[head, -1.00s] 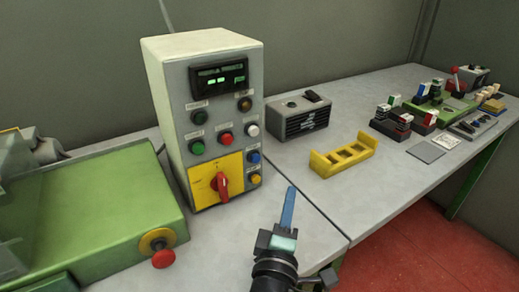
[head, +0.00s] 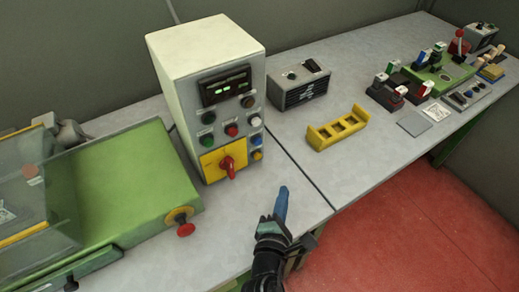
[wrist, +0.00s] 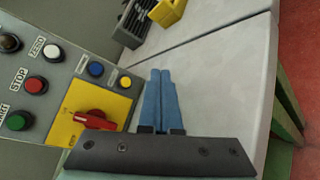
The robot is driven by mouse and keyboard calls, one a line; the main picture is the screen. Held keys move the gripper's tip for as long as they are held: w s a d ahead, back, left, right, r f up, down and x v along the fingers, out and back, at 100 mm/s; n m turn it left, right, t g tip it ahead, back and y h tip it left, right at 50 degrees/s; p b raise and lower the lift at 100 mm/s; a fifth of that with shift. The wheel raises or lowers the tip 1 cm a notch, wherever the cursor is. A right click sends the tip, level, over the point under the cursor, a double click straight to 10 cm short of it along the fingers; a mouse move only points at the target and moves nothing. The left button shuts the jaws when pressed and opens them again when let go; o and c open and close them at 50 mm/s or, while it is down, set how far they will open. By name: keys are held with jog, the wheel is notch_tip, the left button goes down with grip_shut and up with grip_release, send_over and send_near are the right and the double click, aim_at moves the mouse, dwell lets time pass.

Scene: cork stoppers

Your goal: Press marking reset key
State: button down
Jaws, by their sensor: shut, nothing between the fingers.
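A grey control box (head: 200,50) stands on the table, with a display and several buttons on its front. Low on its right side are a blue button (head: 256,139) and a yellow button (head: 256,155); in the wrist view the blue button (wrist: 96,69) and yellow button (wrist: 125,82) have labels too small to read. I cannot tell which one is the marking reset key. My gripper (head: 283,189) is shut and empty, in front and to the right of the panel, apart from it. Its blue fingers (wrist: 161,76) lie together, right of the yellow button in the wrist view.
A red rotary switch (head: 228,166) sticks out from a yellow plate beside the buttons. A green machine (head: 130,180) with a red knob stands left. A yellow rack (head: 338,127) and a dark vented box (head: 301,87) stand right. The table between is clear.

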aim_at(258, 156)
jog(key=w+a+b, duration=0.1)
jog(key=w, duration=0.1)
jog(key=w+a+b, duration=0.1)
jog(key=w+a, duration=0.1)
jog(key=w+a+b, duration=0.1)
jog(key=w, duration=0.1)
jog(key=shift+a+f+b, duration=0.1)
jog(key=shift+a+b, duration=0.15)
jog(key=shift+b, duration=0.1)
jog(key=shift+w+a, duration=0.35)
jog(key=shift+w, duration=0.25)
jog(key=shift+a, duration=0.1)
dwell(1.6)
jog(key=shift+w+a+b, duration=0.15)
jog(key=shift+w+b, duration=0.15)
jog(key=shift+w+a, duration=0.3)
jog(key=shift+w, duration=0.05)
dwell(0.7)
dwell(0.3)
jog(key=shift+s+d+p, duration=0.35)
jog(key=shift+s+d, duration=0.2)
jog(key=shift+s, duration=0.15)
